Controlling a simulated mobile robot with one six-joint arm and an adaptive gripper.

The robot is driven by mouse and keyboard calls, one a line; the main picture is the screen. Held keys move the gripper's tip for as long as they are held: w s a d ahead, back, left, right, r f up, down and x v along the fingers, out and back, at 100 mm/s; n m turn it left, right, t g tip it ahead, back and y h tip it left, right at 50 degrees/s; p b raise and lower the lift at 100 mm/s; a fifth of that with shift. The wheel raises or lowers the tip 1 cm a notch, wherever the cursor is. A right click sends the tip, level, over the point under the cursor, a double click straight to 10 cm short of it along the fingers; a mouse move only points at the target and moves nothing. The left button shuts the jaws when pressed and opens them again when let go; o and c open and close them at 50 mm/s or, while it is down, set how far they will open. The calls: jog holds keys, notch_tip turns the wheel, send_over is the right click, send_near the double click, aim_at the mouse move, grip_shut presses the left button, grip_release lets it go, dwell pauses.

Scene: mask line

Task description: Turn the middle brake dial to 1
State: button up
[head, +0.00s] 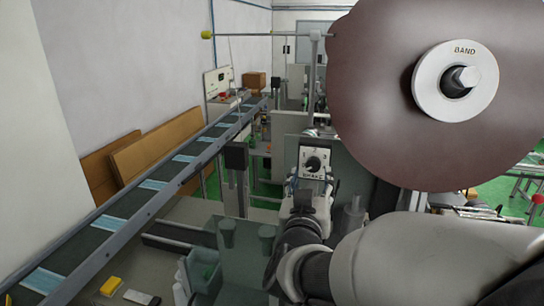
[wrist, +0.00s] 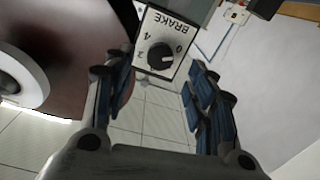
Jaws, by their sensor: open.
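A brake dial, a black round knob (wrist: 160,57) on a white plate (wrist: 166,25) marked BRAKE with numbers, is near the top of the wrist view. A pale mark on the knob points to the right in that view; which number it meets I cannot tell for sure. The same knob (head: 313,164) and plate (head: 318,151) show in the middle of the head view. I see only one such dial. My gripper (wrist: 158,85) is open and empty, its blue-padded fingers spread to either side below the dial, not visibly touching it. In the head view my gripper (head: 305,203) is just below the plate.
A large brown roll (head: 375,85) with a white BAND hub (head: 428,80) stands close on the right. A conveyor (head: 135,207) carrying blue masks runs along the left. A yellow block (head: 111,286) lies on the bench at lower left.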

aim_at(313, 168)
jog(key=x, duration=0.6)
jog(key=shift+p, duration=0.35)
jog(key=c, duration=1.1)
jog(key=shift+o, duration=0.2)
